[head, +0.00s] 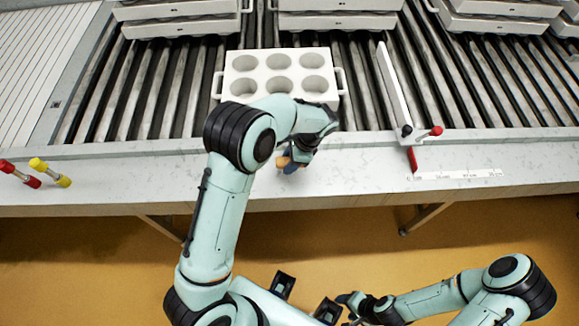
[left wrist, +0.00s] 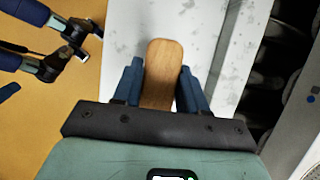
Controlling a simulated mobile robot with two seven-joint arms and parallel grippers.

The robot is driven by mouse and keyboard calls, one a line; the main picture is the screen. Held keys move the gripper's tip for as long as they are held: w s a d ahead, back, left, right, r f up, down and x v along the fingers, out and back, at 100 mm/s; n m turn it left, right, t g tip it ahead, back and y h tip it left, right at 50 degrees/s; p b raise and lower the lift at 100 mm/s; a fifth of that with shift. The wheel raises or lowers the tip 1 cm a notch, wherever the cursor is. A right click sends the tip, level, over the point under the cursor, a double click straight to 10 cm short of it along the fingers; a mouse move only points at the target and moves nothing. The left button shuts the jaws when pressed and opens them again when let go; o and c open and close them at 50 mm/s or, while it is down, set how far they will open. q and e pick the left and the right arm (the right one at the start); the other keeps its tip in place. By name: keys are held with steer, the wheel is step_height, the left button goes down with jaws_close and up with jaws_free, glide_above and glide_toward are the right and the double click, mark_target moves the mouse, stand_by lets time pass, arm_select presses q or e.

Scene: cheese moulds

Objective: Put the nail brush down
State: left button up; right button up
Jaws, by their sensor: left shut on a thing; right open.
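My left gripper (head: 292,160) is over the front ledge of the roller table, its jaws partly hidden by its own wrist. In the left wrist view its two blue fingers (left wrist: 160,88) are shut on the nail brush (left wrist: 160,66), a flat wooden piece with a rounded end between them. In the head view only a small tan part of the brush (head: 284,161) shows. The pale speckled ledge (head: 235,165) lies below it; I cannot tell if the brush touches it. Bristles are not visible. My right gripper (head: 350,302) is open and low, away from the ledge.
A white mould block (head: 234,66) with round cups stands on the rollers behind my left arm. A white bar (head: 392,85), a red-handled tool (head: 412,158) and a ruler strip (head: 460,174) are to the right. Red and yellow handles (head: 50,172) are at left. The ledge between is clear.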

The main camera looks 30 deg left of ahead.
arm_select(q)
steer(key=shift+f, duration=2)
